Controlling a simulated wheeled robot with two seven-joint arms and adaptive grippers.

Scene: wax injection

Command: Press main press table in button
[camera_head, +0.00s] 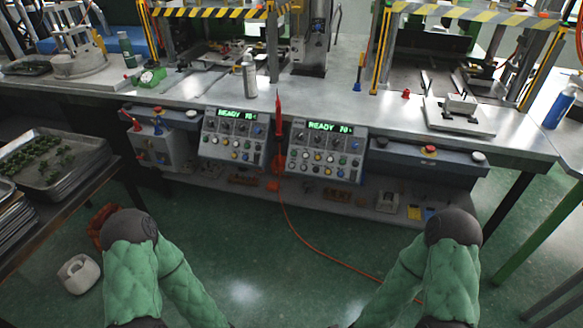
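Two grey control panels hang on the front edge of the metal workbench, a left panel (233,137) and a right panel (326,152). Each has a green lit display reading READY and rows of small coloured buttons. The button labels are too small to read, so I cannot tell which one is the press table in button. My two green-sleeved arms show at the bottom left and bottom right, well short of the panels. Both grippers are out of the picture.
A tray of green parts (60,165) stands at left. An orange cable (310,245) crosses the floor. The floor before the panels is otherwise open.

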